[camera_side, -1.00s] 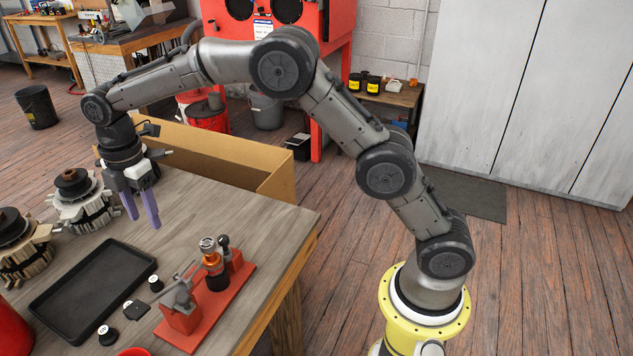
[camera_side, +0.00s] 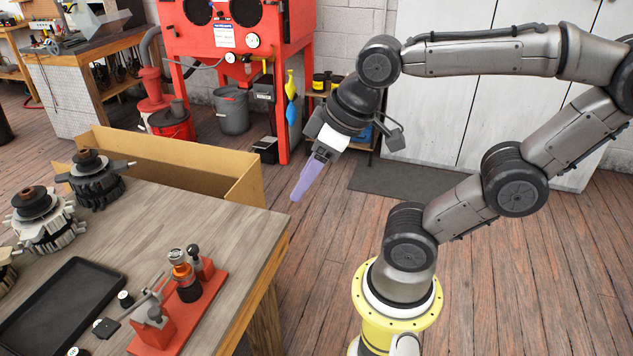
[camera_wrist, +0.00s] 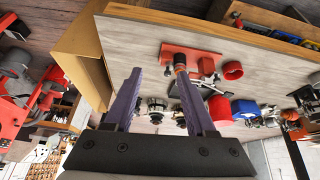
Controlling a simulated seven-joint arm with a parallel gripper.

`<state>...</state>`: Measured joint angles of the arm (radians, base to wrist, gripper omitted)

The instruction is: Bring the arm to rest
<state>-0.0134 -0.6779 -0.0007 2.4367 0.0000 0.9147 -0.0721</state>
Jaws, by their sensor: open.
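My gripper (camera_side: 301,188) hangs in the air to the right of the workbench (camera_side: 225,232), its purple fingers pointing down and to the left. In the side view the fingers overlap, but in the wrist view my gripper (camera_wrist: 160,95) shows its two fingers spread apart with nothing between them. My gripper is clear of the bench edge and touches nothing that I can see.
A red fixture (camera_side: 183,312) stands near the bench's right edge, beside a black tray (camera_side: 62,300). Alternator parts (camera_side: 42,222) stand at the left. A cardboard box (camera_side: 190,165) is behind the bench, and a red cabinet (camera_side: 285,50) farther back. Floor below my gripper is open.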

